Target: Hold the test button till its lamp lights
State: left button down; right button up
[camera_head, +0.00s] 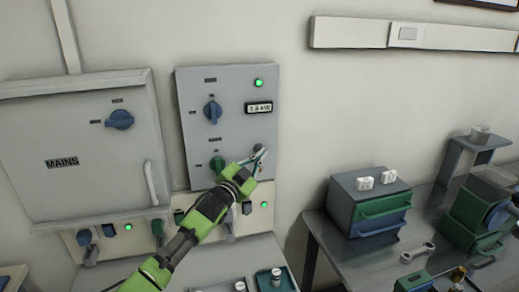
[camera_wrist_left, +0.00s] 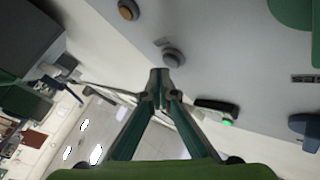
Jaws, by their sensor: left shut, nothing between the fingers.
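The grey control panel (camera_head: 235,130) on the wall has a blue knob (camera_head: 212,111), a green knob (camera_head: 217,163), a display (camera_head: 260,107) and a lit green lamp (camera_head: 259,83). My left gripper (camera_head: 261,150) is shut and empty at its lower right. In the left wrist view, the closed fingertips (camera_wrist_left: 158,75) are just beside a round grey button (camera_wrist_left: 172,58); I cannot tell whether they touch. A dull amber round piece (camera_wrist_left: 128,10) sits beyond it and does not look lit. In the head view, the fingers obscure this area. My right gripper is not in view.
A MAINS cabinet (camera_head: 75,150) stands left of the panel. A lower strip carries switches and lit green lamps (camera_head: 264,205). Bare wall lies between panel and bench.

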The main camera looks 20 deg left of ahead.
pick_arm(q)
jog(key=shift+s+d, duration=0.15)
jog(key=shift+s, duration=0.1)
jog(key=s+d+p, duration=0.1)
jog(key=s+p, duration=0.1)
jog(key=s+d+p, duration=0.1)
jog(key=s, duration=0.1)
jog(key=shift+d, duration=0.35)
dwell(0.4)
